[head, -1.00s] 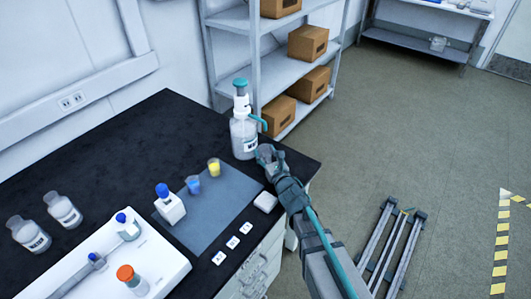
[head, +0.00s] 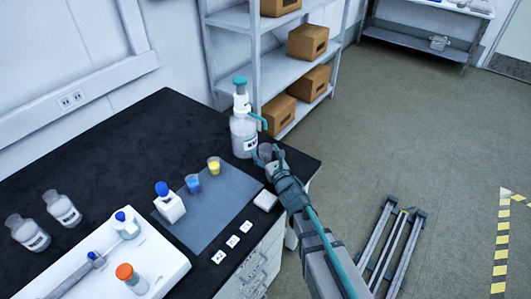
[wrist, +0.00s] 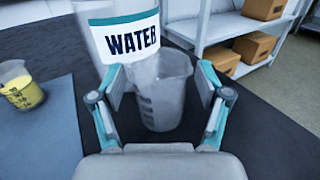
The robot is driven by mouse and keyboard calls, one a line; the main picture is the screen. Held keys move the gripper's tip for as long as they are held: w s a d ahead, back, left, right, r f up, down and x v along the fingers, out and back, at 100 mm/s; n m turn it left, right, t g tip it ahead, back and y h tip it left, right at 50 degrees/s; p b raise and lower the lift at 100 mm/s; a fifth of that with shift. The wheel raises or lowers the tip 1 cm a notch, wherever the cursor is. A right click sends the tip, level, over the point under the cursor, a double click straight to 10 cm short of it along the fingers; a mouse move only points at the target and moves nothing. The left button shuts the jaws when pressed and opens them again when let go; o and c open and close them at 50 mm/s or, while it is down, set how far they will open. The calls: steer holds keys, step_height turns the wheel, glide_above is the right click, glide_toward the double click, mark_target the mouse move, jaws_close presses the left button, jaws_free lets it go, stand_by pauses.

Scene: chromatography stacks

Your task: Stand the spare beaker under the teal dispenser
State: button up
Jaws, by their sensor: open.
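The teal dispenser is a clear bottle (head: 243,136) with a teal cap and a teal spout (head: 258,119) reaching right. Its WATER label (wrist: 131,40) fills the upper wrist view. The spare beaker (wrist: 165,98) is clear, upright and looks empty, standing on the black bench beside the bottle. In the head view the beaker (head: 265,149) shows just below the spout; exact alignment is unclear. My gripper (head: 268,157) is open, its fingers on either side of the beaker, with gaps visible in the wrist view.
Yellow (head: 214,166) and blue (head: 193,183) beakers and a blue-topped bottle (head: 169,205) stand on a grey mat (head: 217,207). A white tray (head: 165,270) is at front left. The bench's right edge is close to my gripper; shelves (head: 275,65) stand behind.

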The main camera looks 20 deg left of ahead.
steer(key=shift+r, duration=0.1)
steer(key=shift+s+d, duration=0.1)
steer(key=b+v, duration=0.2)
steer(key=v, duration=0.7)
steer(key=shift+s+d, duration=0.15)
steer(key=shift+s, duration=0.05)
steer(key=shift+w+r+p, duration=0.1)
steer(key=shift+r+p, duration=0.2)
steer(key=shift+p, duration=0.9)
steer(key=p+v, duration=0.1)
steer(key=p, duration=0.3)
steer(key=shift+s+d+f, duration=0.1)
steer(key=shift+s+d, duration=0.05)
steer(key=shift+s, duration=0.1)
steer(key=shift+s+d+f+p, duration=0.2)
steer(key=shift+s+d+p, duration=0.1)
steer(key=shift+p, duration=0.45)
